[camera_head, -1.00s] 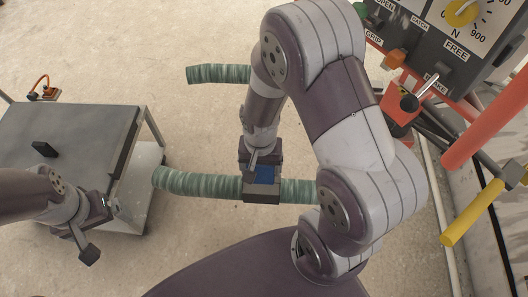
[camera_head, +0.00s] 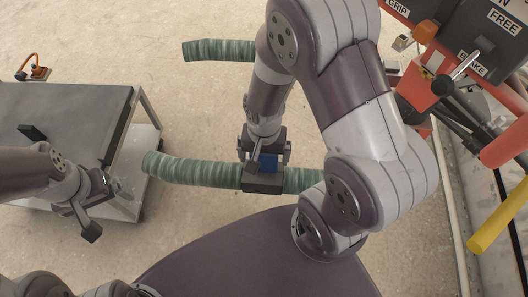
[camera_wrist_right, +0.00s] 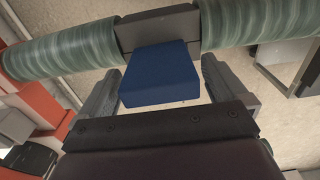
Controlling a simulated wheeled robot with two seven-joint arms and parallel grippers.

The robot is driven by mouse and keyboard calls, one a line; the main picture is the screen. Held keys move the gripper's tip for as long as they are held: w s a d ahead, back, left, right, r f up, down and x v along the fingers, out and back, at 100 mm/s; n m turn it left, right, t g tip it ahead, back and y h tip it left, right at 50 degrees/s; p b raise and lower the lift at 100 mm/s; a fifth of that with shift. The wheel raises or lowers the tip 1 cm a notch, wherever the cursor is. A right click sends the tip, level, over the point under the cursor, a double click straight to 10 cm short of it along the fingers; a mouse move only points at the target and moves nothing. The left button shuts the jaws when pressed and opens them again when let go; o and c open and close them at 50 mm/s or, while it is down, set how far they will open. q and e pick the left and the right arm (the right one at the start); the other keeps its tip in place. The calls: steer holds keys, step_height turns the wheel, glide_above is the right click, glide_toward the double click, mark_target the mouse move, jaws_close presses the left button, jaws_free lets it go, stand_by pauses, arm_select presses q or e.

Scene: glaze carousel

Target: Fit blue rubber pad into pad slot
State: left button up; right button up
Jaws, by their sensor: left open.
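The blue rubber pad (camera_head: 269,160) is at the dark block (camera_head: 262,183) on the green ribbed tube; the pad also shows in the right wrist view (camera_wrist_right: 160,75). The pad lies against the block's dark plate (camera_wrist_right: 158,28); whether it is fully seated in a slot I cannot tell. My right gripper (camera_head: 262,158) is at the block. In the wrist view its fingers (camera_wrist_right: 160,85) stand on either side of the pad, with narrow gaps showing, so it looks open. My left gripper (camera_head: 98,208) is open and empty, near the grey cart's right side.
The grey cart (camera_head: 75,100) stands at left with a black piece (camera_head: 32,132) on top. The green tube (camera_head: 190,172) runs across the middle, another tube piece (camera_head: 215,50) farther back. A control panel (camera_head: 478,35) and orange frame parts are at right.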

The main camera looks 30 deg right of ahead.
steer(key=shift+w, duration=0.25)
steer(key=shift+r, duration=0.3)
step_height(320, 180, up, 12)
steer(key=shift+s+f+p, duration=0.15)
steer(key=shift+f+p, duration=0.05)
steer(key=shift+p, duration=1)
steer(key=n, duration=0.2)
steer(key=n+t, duration=0.1)
steer(key=n, duration=0.3)
steer(key=shift+w+d+n, duration=0.3)
steer(key=shift+d, duration=0.05)
